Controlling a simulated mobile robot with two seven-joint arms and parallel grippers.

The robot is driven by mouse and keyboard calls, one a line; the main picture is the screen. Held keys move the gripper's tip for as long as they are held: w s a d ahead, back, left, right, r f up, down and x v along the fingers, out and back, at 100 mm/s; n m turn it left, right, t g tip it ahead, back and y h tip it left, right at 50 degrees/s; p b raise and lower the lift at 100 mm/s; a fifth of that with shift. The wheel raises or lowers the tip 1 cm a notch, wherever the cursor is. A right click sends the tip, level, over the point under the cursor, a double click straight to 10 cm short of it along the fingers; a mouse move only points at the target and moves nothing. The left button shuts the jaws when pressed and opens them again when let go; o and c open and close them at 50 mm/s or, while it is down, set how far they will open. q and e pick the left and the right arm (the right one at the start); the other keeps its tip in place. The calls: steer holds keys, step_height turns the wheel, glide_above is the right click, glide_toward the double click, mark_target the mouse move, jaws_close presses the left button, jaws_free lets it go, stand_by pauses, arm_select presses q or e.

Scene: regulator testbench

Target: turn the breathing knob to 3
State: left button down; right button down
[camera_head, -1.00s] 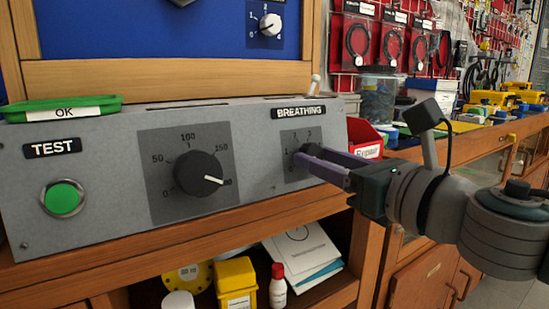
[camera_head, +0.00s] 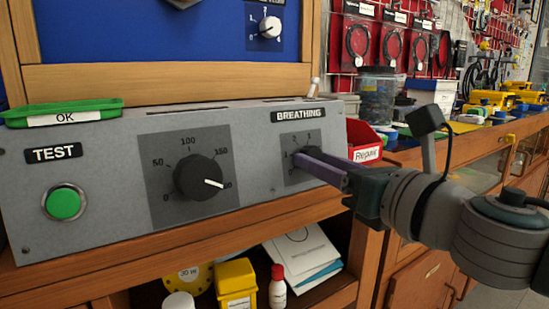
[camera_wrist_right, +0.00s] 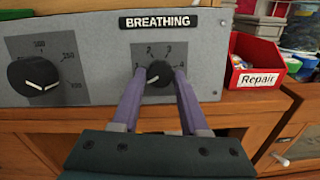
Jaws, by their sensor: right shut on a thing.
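The breathing knob (camera_wrist_right: 160,74) is a small black dial on a dark scale plate under the BREATHING label (camera_wrist_right: 158,21) in the right wrist view. In the head view the knob (camera_head: 304,151) is largely hidden by my fingers. My right gripper (camera_head: 302,160) has its purple fingers at the knob. In the right wrist view my right gripper (camera_wrist_right: 160,79) has one finger on each side of the knob and is shut on it. A small white mark shows at the knob's lower left, but the exact setting is hard to read. My left gripper is out of view.
A larger black knob (camera_head: 200,177) and a green TEST button (camera_head: 64,203) sit on the same grey panel (camera_head: 110,190). A red Repair bin (camera_wrist_right: 256,67) stands just right of the panel. A green OK tray (camera_head: 64,112) lies on top at the left.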

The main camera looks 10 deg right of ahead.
steer(key=m+h+p, duration=0.1)
steer(key=m+p, duration=0.1)
steer(key=m, duration=0.3)
steer(key=m+h+p, duration=0.1)
steer(key=m+p, duration=0.2)
steer(key=m, duration=0.2)
steer(key=r+m+g+h+p, duration=0.1)
steer(key=m+p, duration=0.2)
steer(key=m, duration=0.3)
steer(key=shift+a+h, duration=0.25)
steer(key=shift+h, duration=0.05)
steer(key=m+p, duration=0.2)
steer(key=shift+m+g, duration=0.3)
steer(key=shift+m, duration=0.1)
steer(key=m+p, duration=0.4)
steer(key=shift+r+g, duration=0.15)
steer(key=shift+g, duration=0.25)
steer(key=m+p, duration=0.2)
steer(key=m, duration=0.1)
steer(key=shift+g, duration=0.3)
steer(key=shift+d+m+g+y+p, duration=0.1)
steer(key=shift+m+g+y+p, duration=0.4)
steer(key=shift+m, duration=1)
steer(key=shift+p, duration=0.35)
